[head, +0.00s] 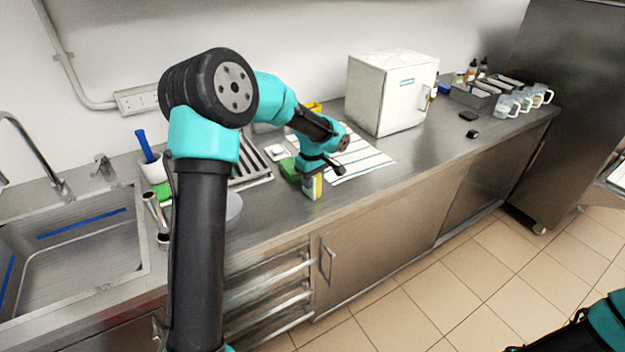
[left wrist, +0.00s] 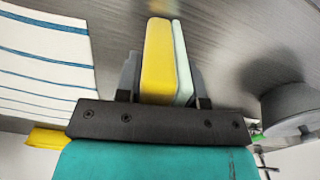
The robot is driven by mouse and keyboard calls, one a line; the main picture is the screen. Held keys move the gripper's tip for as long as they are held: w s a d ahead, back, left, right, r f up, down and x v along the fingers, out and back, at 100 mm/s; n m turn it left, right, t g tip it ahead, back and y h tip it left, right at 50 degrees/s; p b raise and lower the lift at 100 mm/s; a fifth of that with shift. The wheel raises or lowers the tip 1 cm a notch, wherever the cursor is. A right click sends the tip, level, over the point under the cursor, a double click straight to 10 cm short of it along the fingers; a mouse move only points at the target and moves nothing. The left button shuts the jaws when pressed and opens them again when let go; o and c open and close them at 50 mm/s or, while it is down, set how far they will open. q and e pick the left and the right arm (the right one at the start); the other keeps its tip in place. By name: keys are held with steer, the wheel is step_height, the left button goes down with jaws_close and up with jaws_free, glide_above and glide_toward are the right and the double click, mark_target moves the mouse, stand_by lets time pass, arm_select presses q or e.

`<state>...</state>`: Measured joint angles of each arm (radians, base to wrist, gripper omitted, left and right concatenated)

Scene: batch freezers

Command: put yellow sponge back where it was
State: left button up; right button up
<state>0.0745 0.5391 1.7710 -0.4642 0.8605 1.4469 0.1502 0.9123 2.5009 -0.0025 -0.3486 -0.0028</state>
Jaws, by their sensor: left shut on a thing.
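My left gripper (head: 312,180) is shut on the yellow sponge (head: 318,187), which has a pale layer on one side. In the head view the sponge is small, upright and partly hidden by the gripper, near the front edge of the steel counter. In the left wrist view the sponge (left wrist: 157,62) sits between the two fingers of the gripper (left wrist: 162,80). I cannot tell whether it touches the counter. My right gripper is not in view; only part of my right arm shows at the lower right.
A striped cloth (head: 362,163) lies right of the gripper, with a white box-shaped appliance (head: 385,92) behind it. A green item (head: 289,169) is just left of the gripper. A sink (head: 75,255) and a white cup with a blue-handled tool (head: 145,146) are left. Mugs (head: 522,103) stand far right.

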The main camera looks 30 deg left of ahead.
arm_select(q)
steer(key=shift+f, duration=0.1)
steer(key=o, duration=1)
step_height(320, 180, up, 12)
steer(key=shift+r, duration=0.15)
stand_by(0.5)
